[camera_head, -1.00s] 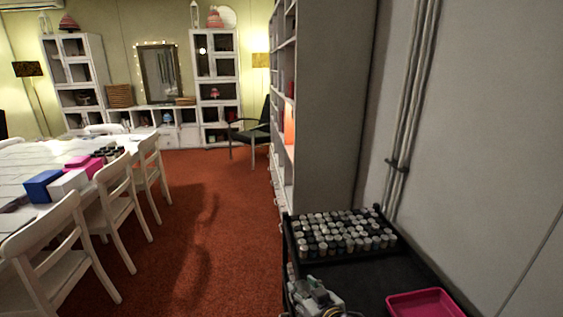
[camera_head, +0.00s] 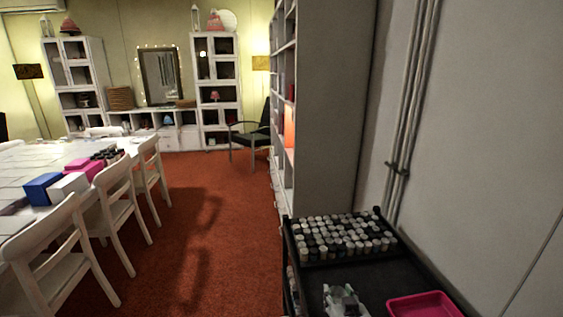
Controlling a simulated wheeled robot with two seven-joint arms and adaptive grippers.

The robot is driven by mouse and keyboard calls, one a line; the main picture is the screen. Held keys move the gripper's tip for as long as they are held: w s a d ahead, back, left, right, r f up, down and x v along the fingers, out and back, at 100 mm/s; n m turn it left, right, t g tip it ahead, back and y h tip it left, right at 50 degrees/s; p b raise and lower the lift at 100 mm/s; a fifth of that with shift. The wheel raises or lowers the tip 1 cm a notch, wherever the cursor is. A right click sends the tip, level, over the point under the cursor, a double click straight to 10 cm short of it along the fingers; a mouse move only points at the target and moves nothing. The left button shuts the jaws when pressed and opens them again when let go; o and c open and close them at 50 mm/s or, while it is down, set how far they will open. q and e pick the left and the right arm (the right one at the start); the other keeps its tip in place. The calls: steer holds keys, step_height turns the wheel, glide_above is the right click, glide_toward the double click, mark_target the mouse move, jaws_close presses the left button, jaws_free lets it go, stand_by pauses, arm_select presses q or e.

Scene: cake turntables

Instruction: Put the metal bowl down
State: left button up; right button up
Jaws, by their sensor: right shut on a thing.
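My right gripper (camera_head: 343,300) shows at the bottom edge of the head view, over the black top of the trolley (camera_head: 384,275). It is shut on the metal bowl, but the bowl cannot be clearly made out, as the gripper and the frame's bottom edge hide it. I cannot tell whether the bowl touches the trolley top. My left gripper is not in view.
A rack of several small jars (camera_head: 343,237) stands at the back of the trolley. A pink tray (camera_head: 424,304) lies to the right of my gripper. The dark surface between them is bare. A white shelf unit and grey wall stand behind; a table with chairs (camera_head: 110,205) is far left.

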steer(key=shift+a+r, duration=0.2)
steer(key=shift+a, duration=0.3)
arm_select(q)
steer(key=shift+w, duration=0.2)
arm_select(e)
steer(key=a+r, duration=0.3)
steer(key=a, duration=0.5)
steer(key=shift+r, duration=0.4)
